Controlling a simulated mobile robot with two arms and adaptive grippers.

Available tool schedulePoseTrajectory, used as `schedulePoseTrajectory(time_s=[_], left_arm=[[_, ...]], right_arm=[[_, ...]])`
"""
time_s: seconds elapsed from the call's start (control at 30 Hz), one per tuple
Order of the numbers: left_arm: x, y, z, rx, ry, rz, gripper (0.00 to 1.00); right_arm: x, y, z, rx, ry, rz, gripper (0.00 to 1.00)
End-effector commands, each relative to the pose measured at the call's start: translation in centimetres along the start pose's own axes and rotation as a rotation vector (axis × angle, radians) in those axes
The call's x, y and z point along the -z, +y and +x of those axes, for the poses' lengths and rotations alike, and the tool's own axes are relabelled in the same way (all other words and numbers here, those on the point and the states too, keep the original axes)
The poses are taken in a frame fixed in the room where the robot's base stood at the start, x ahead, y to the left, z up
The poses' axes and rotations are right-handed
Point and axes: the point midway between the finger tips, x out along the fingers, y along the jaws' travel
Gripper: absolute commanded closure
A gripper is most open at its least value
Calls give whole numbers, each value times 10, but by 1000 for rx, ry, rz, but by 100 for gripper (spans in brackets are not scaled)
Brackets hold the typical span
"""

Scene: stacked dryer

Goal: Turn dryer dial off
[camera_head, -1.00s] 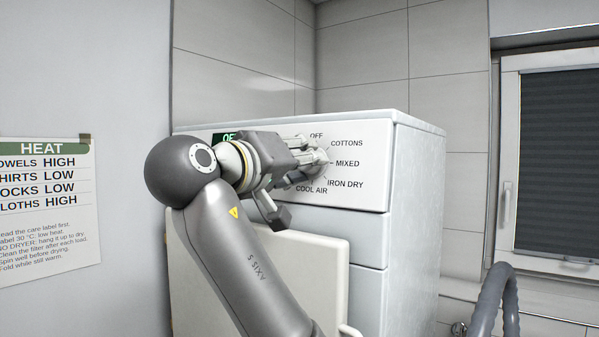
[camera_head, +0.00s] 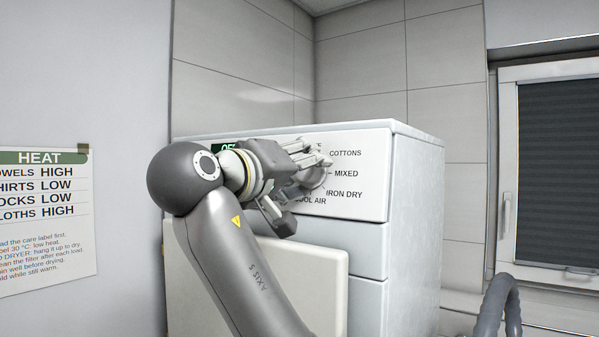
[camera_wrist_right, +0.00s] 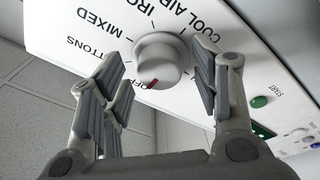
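The dryer (camera_head: 417,200) is a white unit with a dial on its front panel. The round pale dial (camera_head: 314,178) shows partly behind my fingers; it also shows whole in the right wrist view (camera_wrist_right: 162,55). Its red mark points close to the OFF label (camera_wrist_right: 131,88). My right gripper (camera_head: 318,155) is at the dial's upper side. In the right wrist view my right gripper (camera_wrist_right: 160,88) is open, its fingers spread on either side with a gap to the dial and nothing between them. The lit display (camera_head: 228,148) is partly hidden by my arm. My left gripper is out of view.
A HEAT sign (camera_head: 45,215) hangs on the left wall. A pale door panel (camera_head: 320,290) stands below the control panel. A grey curved tube (camera_head: 499,300) is at lower right, near the window (camera_head: 555,170). A green START button (camera_wrist_right: 260,101) is right of my fingers.

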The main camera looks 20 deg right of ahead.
Motion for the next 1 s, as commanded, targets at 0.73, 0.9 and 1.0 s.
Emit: schedulePoseTrajectory(time_s=[0.73, 0.9, 1.0], left_arm=[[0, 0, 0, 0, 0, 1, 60], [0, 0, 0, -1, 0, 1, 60], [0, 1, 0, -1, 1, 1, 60]], right_arm=[[0, -1, -82, 3, 2, 1, 42], [0, -1, -107, 2, 0, 0, 42], [0, -1, -115, 1, 0, 0, 42]])
